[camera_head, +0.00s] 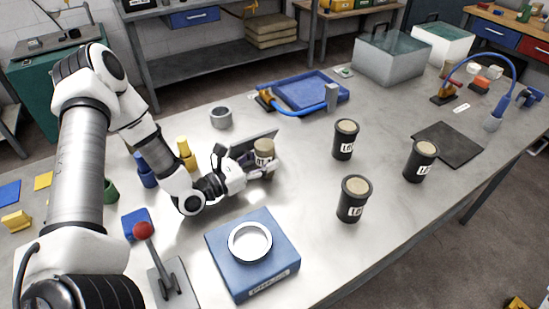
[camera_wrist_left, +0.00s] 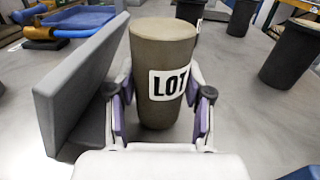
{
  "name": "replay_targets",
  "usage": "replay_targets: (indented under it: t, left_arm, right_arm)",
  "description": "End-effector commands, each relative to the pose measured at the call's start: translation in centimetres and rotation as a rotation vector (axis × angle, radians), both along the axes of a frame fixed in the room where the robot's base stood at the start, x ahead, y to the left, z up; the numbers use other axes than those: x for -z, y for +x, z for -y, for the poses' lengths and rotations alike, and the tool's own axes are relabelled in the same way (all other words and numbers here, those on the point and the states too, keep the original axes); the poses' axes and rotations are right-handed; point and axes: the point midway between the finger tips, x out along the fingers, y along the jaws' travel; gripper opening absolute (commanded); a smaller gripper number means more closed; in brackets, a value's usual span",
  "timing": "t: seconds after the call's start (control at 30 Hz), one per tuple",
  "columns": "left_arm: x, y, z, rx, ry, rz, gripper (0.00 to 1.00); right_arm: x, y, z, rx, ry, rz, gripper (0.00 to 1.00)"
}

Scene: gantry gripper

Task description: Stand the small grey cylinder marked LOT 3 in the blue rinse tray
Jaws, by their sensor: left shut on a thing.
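A small grey-brown cylinder (camera_head: 263,150) with a white label stands upright in my left gripper (camera_head: 262,168). In the left wrist view the cylinder (camera_wrist_left: 160,60) sits between the two fingers (camera_wrist_left: 160,105), and its label reads LOT; the number is turned out of sight. Its base is low, and I cannot tell whether it touches the table. The blue rinse tray (camera_head: 318,79) lies farther back on the table, with a blue hose along its near side; it also shows in the left wrist view (camera_wrist_left: 88,17). My right gripper is not in view.
A grey upright plate (camera_wrist_left: 75,85) stands close beside the left finger. Three dark, labelled canisters (camera_head: 344,140), (camera_head: 420,161), (camera_head: 353,200) stand to the right. A grey ring (camera_head: 221,118) lies left of the tray. A blue box (camera_head: 262,277) with a white ring is in front.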

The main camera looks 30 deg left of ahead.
Motion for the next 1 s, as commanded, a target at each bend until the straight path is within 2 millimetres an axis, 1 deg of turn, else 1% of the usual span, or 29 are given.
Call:
replay_targets:
  t: [0.03, 0.13, 0.23, 0.33, 0.57, 0.7, 0.73, 0.8, 1.0]
  left_arm:
    - [-0.3, 0.5, 0.2, 0.004, 0.004, 0.005, 0.0]
    - [-0.4, 1.9, 0.9, 0.007, 0.006, 0.006, 0.0]
    - [-0.5, 3.6, 1.6, 0.007, 0.006, 0.006, 0.0]
    - [0.7, 3.5, 1.4, 0.001, 0.003, 0.002, 0.0]
    - [0.9, 3.5, 1.4, 0.0, 0.001, 0.006, 0.0]
    - [1.3, 3.5, 1.4, 0.0, 0.001, 0.006, 0.0]
    - [1.3, 3.5, 1.4, 0.0, 0.002, 0.004, 0.54]
    - [1.2, 3.5, 1.4, 0.0, 0.002, 0.003, 0.75]
    - [1.2, 3.5, 1.4, 0.0, 0.002, 0.003, 0.75]
  right_arm:
    - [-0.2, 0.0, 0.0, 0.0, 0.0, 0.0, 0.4]
    - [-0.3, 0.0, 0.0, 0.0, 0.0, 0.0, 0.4]
    - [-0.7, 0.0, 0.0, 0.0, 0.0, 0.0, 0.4]
    - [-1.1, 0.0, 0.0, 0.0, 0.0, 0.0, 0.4]
    - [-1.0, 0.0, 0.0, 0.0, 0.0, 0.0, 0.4]
    - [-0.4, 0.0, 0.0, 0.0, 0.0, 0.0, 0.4]
    - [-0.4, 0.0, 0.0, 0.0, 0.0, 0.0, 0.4]
    - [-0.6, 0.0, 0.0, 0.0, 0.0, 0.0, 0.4]
    - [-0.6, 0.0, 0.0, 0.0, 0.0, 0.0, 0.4]
